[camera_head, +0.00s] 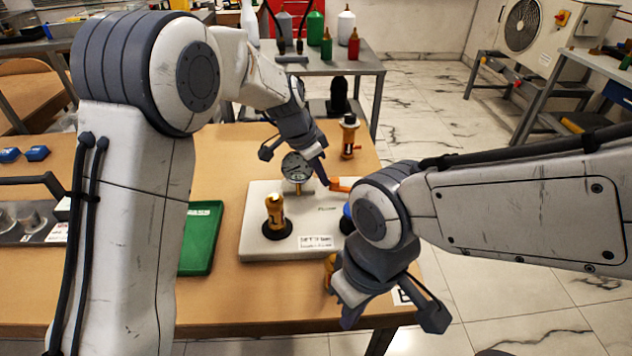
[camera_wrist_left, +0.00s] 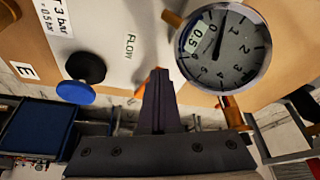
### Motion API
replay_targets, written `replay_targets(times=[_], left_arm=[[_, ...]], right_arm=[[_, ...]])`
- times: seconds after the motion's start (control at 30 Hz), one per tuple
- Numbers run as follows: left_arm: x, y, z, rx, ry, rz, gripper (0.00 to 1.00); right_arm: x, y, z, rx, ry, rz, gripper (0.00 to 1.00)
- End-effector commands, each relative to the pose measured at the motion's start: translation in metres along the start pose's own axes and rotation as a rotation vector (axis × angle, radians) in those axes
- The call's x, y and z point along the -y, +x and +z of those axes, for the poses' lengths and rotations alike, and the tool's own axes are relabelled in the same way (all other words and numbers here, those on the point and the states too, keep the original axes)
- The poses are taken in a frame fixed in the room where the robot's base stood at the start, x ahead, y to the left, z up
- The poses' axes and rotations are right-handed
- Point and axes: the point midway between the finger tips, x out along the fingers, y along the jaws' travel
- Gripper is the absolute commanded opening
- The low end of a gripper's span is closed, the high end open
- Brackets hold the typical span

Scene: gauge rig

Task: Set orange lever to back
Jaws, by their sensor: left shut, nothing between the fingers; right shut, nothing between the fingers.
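The orange lever (camera_head: 341,185) shows on the right part of the white board (camera_head: 257,194) in the head view, partly hidden by my right arm. My left gripper (camera_head: 324,180) is shut and empty, its tips right beside the lever's left end; I cannot tell whether they touch. In the left wrist view, the shut fingers (camera_wrist_left: 160,76) cover part of an orange piece (camera_wrist_left: 140,91). My right gripper (camera_head: 350,317) is shut and empty at the table's front.
A brass-coloured cylinder (camera_head: 275,211) stands on the board. A blue knob (camera_wrist_left: 76,92) sits by a black base. A green tray (camera_head: 200,237) lies left of the board. An orange-and-black fitting (camera_head: 349,138) stands behind it. My right arm crosses the board's right side.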

Motion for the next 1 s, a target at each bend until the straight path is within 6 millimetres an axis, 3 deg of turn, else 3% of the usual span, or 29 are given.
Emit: replay_targets(times=[0.23,0.5,0.87,1.0], left_arm=[[0.018,0.003,-0.013,0.0,0.219,0.085,0.0],[0.032,0.008,-0.03,0.0,0.456,0.175,0.0],[0.032,0.016,-0.047,0.0,0.703,0.27,0.0],[0.033,0.017,-0.044,0.0,0.694,0.267,0.0]], right_arm=[[0.001,-0.008,-0.001,0.0,0.0,0.0,0.0],[0.002,-0.031,-0.002,0.0,0.0,0.0,0.0],[0.004,-0.051,-0.003,0.0,0.0,0.0,0.0],[0.003,-0.048,-0.003,0.0,0.0,0.0,0.0]])
